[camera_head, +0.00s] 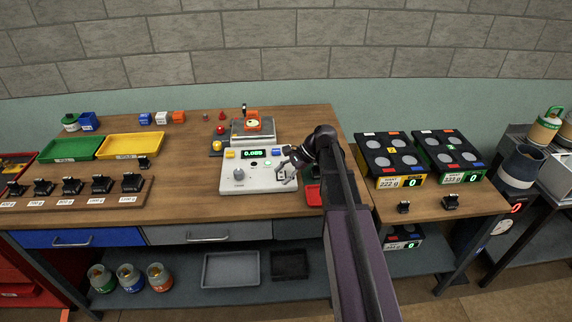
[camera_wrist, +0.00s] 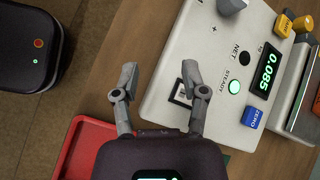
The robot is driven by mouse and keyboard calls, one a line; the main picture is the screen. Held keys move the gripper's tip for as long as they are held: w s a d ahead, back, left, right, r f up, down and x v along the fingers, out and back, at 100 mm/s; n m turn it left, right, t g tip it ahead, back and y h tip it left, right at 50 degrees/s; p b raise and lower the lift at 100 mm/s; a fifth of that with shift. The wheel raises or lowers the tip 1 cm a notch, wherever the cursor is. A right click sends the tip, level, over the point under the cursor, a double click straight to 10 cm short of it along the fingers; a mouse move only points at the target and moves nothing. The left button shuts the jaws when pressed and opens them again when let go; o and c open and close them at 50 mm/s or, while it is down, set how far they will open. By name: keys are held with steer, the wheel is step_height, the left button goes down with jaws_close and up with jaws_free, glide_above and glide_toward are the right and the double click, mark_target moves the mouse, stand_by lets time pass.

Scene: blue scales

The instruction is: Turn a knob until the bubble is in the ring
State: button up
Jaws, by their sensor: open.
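The pale scale console (camera_head: 262,186) stands on the wooden bench, with a grey knob (camera_head: 239,175) at its left front. The knob also shows at the top edge of the wrist view (camera_wrist: 232,4). My gripper (camera_head: 287,167) is open and empty over the console's right end, away from the knob. In the wrist view its fingers (camera_wrist: 160,73) are apart, with a small black-framed square (camera_wrist: 181,94) near the right finger.
The console's display (camera_wrist: 267,72) reads 0.085, with a green STEADY light (camera_wrist: 234,87) and a blue ZERO button (camera_wrist: 250,117). A red tray (camera_head: 313,195) lies right of the console. Yellow (camera_head: 131,146) and green trays (camera_head: 71,149) and a rack of black weights (camera_head: 71,186) are left.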

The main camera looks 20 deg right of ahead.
steer(key=s+a+f+n+h, duration=0.1)
steer(key=s+f+n+h, duration=0.1)
steer(key=s+n+h, duration=0.2)
steer(key=s+a+f+n+h, duration=0.2)
steer(key=s+n+h, duration=0.3)
steer(key=s+n, duration=0.4)
steer(key=shift+s+a+f+n+g, duration=0.3)
steer(key=shift+s+f, duration=0.45)
steer(key=shift+s, duration=0.7)
steer(key=shift+s+d, duration=0.1)
